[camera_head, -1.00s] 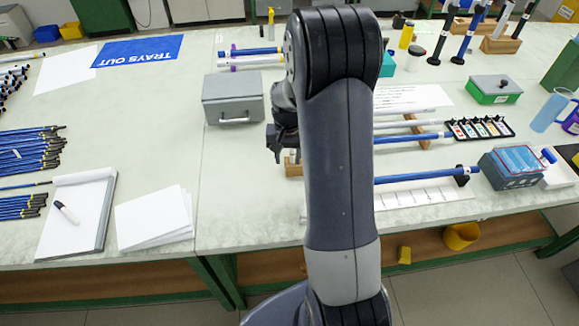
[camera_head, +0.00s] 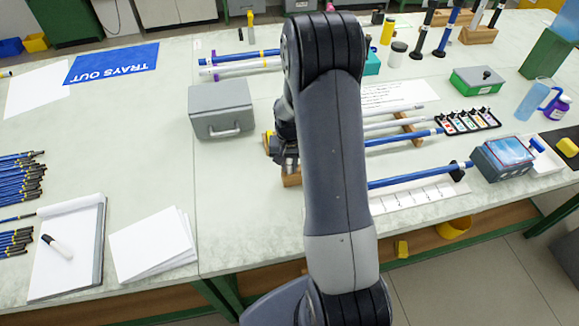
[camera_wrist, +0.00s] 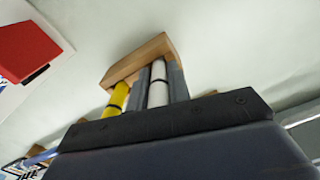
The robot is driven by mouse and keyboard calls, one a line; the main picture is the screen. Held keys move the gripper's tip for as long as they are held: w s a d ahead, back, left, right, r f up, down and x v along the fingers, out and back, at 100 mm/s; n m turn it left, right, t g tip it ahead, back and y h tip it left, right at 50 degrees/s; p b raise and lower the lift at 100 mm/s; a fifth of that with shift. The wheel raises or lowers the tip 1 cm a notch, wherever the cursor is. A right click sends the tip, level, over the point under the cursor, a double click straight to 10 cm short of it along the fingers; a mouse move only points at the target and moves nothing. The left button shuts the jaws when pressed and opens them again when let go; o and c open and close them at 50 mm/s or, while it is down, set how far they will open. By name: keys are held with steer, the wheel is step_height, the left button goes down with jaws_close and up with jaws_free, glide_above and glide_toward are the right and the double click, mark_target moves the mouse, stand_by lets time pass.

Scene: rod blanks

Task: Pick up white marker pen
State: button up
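In the wrist view, a white pen-like cylinder (camera_wrist: 157,86) with a black band stands between the two grey fingers of my gripper (camera_wrist: 159,78). A wooden block (camera_wrist: 137,60) is just beyond the fingertips. I cannot tell whether the fingers press on the cylinder or only flank it. A yellow cylinder (camera_wrist: 117,99) is beside the left finger. In the head view, my gripper (camera_head: 289,160) is low over the bench, partly hidden by my arm, close to a wooden block (camera_head: 291,179). Another white marker with a black cap (camera_head: 57,246) lies on the notepad (camera_head: 68,270) at the left.
A grey metal box (camera_head: 221,108) is left of my gripper. White paper sheets (camera_head: 152,246) lie at the front. Blue rods (camera_head: 405,177) lie to the right, beside a blue-topped box (camera_head: 503,160). The bench between the papers and the grey box is clear.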

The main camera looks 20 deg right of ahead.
jaws_close()
